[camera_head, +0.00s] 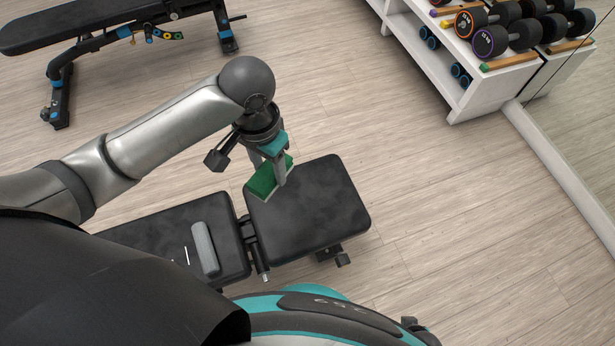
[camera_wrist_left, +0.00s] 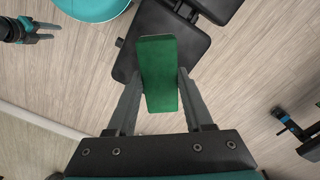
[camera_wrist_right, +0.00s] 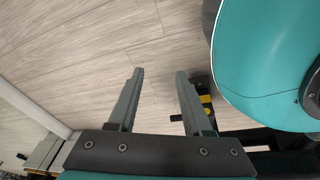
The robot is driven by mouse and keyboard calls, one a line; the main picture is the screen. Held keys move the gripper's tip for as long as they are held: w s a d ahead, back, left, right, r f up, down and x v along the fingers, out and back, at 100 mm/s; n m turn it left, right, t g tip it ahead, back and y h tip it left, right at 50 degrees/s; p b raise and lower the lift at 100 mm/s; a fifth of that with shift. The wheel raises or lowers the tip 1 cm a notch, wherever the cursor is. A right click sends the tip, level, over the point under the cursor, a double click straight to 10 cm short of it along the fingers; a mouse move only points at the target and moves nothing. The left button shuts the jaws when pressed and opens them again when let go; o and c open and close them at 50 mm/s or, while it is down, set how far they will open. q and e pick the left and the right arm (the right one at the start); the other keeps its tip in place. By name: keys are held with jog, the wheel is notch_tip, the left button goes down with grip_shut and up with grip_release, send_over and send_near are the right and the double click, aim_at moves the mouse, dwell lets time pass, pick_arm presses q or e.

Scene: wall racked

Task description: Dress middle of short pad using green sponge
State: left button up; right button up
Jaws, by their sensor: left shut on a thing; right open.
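The green sponge (camera_head: 264,180) is held by my left gripper (camera_head: 279,172), whose fingers are shut on it; it also shows between the fingers in the left wrist view (camera_wrist_left: 159,85). The short black pad (camera_head: 325,205) of the nearer bench lies beneath the sponge. The sponge overlaps the pad's upper left part in the head view; I cannot tell whether it touches. The pad's dark top also shows behind the sponge in the left wrist view (camera_wrist_left: 193,48). My right gripper (camera_wrist_right: 158,78) is open and empty above the floor.
The bench's other pad (camera_head: 160,233) bears a grey block (camera_head: 205,248) and a thin white stick (camera_head: 187,256). Another bench (camera_head: 90,25) stands at upper left. A white rack (camera_head: 455,85) with dumbbells (camera_head: 490,40) stands at upper right. Floor right of the short pad is clear.

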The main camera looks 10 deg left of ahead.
pick_arm(q)
jog(key=w+d+f+m+b, duration=0.2)
jog(key=w+f+m+b, duration=0.2)
jog(key=f+m, duration=0.6)
jog(key=w+d+f+m+b, duration=0.1)
jog(key=w+f+m+b, duration=0.3)
jog(key=f+m, duration=0.7)
jog(key=shift+w+d+m, duration=0.25)
jog(key=shift+d+m, duration=0.1)
jog(key=shift+m, duration=6.45)
pick_arm(e)
jog(key=w+a+r, duration=0.6)
jog(key=w+r, duration=0.5)
jog(key=shift+a+r+t+y, duration=0.2)
jog(key=shift+t+y, duration=0.1)
jog(key=shift+t, duration=0.1)
pick_arm(q)
jog(key=shift+r, duration=0.1)
pick_arm(e)
jog(key=shift+s, duration=0.1)
